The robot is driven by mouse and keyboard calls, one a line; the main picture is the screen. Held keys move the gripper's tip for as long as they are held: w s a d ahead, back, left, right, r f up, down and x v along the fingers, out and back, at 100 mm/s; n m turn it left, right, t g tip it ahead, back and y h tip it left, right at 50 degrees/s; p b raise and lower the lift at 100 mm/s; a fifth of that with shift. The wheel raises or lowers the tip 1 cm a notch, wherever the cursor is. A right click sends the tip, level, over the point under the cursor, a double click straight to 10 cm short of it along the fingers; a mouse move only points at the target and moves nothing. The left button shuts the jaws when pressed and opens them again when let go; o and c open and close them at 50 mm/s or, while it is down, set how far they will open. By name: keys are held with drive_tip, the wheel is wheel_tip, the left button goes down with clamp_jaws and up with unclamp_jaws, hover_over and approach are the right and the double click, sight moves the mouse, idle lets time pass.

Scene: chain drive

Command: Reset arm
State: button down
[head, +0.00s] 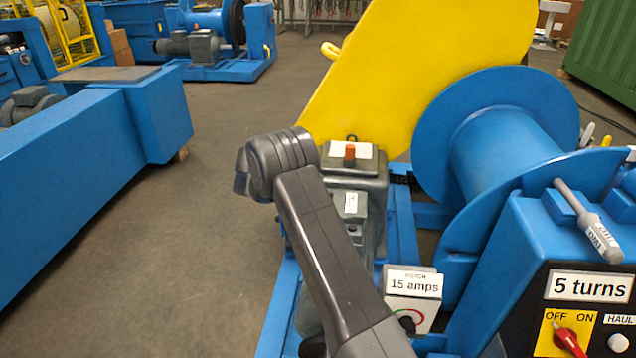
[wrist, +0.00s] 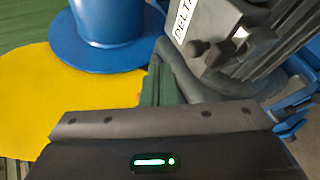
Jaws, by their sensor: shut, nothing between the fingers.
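My arm (head: 325,250) rises from the bottom middle of the head view and bends at a grey joint, left of the grey gearbox (head: 355,185). The gripper itself is not clearly visible there. In the wrist view my gripper (wrist: 158,72) shows as narrow dark green fingers close together, with nothing visible between them. Behind the fingers are the yellow guard (wrist: 70,100), a blue drum (wrist: 105,25) and a grey motor box (wrist: 215,35) with a partly cut-off label. I cannot tell how far the fingertips are from these.
The yellow guard also shows in the head view (head: 420,60), beside the blue drum (head: 505,145). A control panel (head: 590,320) with a red switch and a lever (head: 590,220) stands at right. Floor (head: 225,210) at left is clear.

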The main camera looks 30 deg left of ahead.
drive_tip(key=v, duration=0.7)
drive_tip(key=shift+f+p, duration=0.15)
drive_tip(key=shift+p, duration=0.25)
drive_tip(key=shift+w+d+f+b, duration=0.4)
drive_tip(key=shift+w+d+f, duration=0.55)
drive_tip(key=shift+w+f, duration=0.3)
drive_tip(key=shift+w+d+f+b, duration=0.45)
drive_tip(key=shift+w+d+f, duration=0.6)
drive_tip(key=shift+f, duration=0.35)
drive_tip(key=shift+w+d+f+b, duration=0.4)
drive_tip(key=shift+w+d+f, duration=0.45)
drive_tip(key=shift+w+f, duration=0.45)
drive_tip(key=shift+r, duration=0.1)
